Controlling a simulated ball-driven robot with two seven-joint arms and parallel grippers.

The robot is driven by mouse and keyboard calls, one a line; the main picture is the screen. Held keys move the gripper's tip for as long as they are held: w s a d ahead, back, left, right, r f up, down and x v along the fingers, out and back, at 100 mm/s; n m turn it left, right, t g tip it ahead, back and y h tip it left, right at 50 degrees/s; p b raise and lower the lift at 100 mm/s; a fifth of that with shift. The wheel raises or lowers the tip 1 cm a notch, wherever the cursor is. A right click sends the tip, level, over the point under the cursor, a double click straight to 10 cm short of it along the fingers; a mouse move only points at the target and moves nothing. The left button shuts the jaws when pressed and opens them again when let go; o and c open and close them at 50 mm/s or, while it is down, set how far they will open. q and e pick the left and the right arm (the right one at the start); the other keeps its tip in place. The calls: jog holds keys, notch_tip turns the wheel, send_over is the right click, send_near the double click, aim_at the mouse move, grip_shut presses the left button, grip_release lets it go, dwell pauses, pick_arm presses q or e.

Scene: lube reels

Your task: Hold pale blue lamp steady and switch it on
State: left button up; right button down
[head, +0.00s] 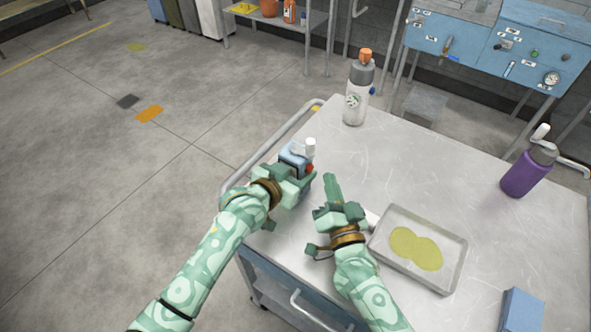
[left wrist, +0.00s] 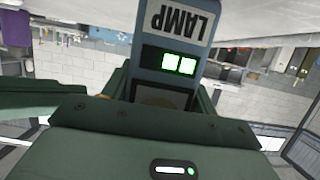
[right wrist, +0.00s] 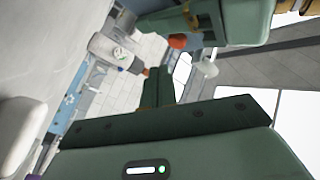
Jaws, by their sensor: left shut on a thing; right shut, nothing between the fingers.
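The pale blue lamp (head: 291,155) stands near the table's left edge in the head view, with a white part (head: 310,148) and a red part (head: 310,168) on its right side. My left gripper (head: 297,182) is shut around its lower body. In the left wrist view the lamp (left wrist: 175,88) shows a LAMP label and two lit green squares. My right gripper (head: 331,182) is shut and empty, just right of the lamp and apart from it. In the right wrist view, the red part (right wrist: 177,41) and white part (right wrist: 207,67) appear beyond the right fingertips (right wrist: 158,82).
A white bottle (head: 353,107) with an orange cap stands behind the lamp. A metal tray (head: 457,287) with yellow liquid lies right of my right gripper. A purple bottle (head: 522,178) and a blue block (head: 521,311) are further right. The table's middle is clear.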

jog(key=shift+w+a, duration=0.45)
jog(key=shift+a, duration=0.35)
dwell(1.4)
jog(key=shift+w+a, duration=0.25)
jog(key=shift+a, duration=0.1)
jog(key=shift+w+a, duration=0.1)
jog(key=shift+a, duration=0.05)
dwell(0.5)
jog(key=shift+s+d, duration=0.35)
jog(key=shift+d, duration=0.15)
jog(key=s+d, duration=0.3)
jog(key=d, duration=0.2)
jog(key=shift+s, duration=0.2)
